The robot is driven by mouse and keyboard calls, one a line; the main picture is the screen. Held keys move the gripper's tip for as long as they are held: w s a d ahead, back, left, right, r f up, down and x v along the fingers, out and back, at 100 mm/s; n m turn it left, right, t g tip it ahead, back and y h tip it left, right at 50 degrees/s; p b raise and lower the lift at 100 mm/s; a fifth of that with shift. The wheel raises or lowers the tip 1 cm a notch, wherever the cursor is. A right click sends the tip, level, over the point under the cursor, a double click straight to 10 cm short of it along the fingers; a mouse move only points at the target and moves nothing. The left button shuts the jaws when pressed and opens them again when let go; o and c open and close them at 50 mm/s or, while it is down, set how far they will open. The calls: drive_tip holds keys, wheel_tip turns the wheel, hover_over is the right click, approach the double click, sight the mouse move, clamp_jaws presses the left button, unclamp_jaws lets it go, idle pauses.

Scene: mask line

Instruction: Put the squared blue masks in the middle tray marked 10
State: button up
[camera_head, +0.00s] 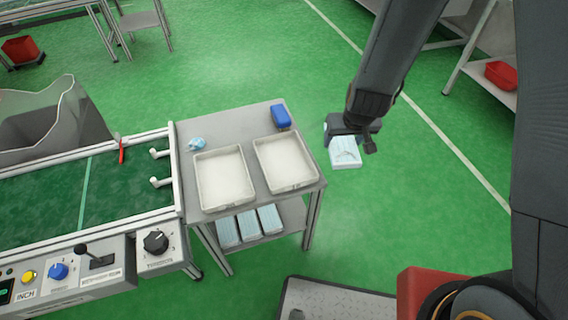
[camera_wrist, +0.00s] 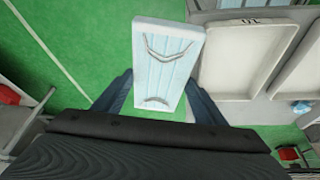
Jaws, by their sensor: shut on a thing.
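My gripper (camera_head: 352,128) is shut on a squared pale blue mask pack (camera_head: 345,153), held in the air to the right of the cart. In the wrist view the pack (camera_wrist: 166,62) stands upright between my fingers (camera_wrist: 160,92), with grey ear loops on its face. A white tray marked 10 (camera_wrist: 238,62) lies right of the pack in that view, and its visible floor is bare. The head view shows two empty white trays on the cart top, a left one (camera_head: 224,178) and a right one (camera_head: 285,165). Their marks cannot be read there.
A dark blue block (camera_head: 281,116) and a crumpled light blue mask (camera_head: 196,144) lie behind the trays. Three blue mask packs (camera_head: 249,224) sit on the lower shelf. A conveyor (camera_head: 125,195) with a control panel stands left of the cart. Green floor is clear right of it.

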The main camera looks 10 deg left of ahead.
drive_tip(key=s+a+n+y+b, duration=0.1)
drive_tip(key=s+a+n+b, duration=0.15)
drive_tip(key=a, duration=1.35)
drive_tip(key=b, duration=0.4)
hover_over(283, 160)
drive_tip(key=s+d, duration=0.1)
drive_tip(key=shift+n+g+y, duration=0.25)
drive_tip(key=shift+g+y, duration=0.05)
drive_tip(key=shift+g, duration=0.1)
drive_tip(key=f, duration=0.4)
drive_tip(key=shift+s+f, duration=0.2)
drive_tip(key=shift+f, duration=0.05)
drive_tip(key=shift+f+b, duration=0.95)
drive_tip(key=shift+f, duration=1.35)
drive_tip(key=shift+f, duration=0.2)
drive_tip(key=o, duration=1)
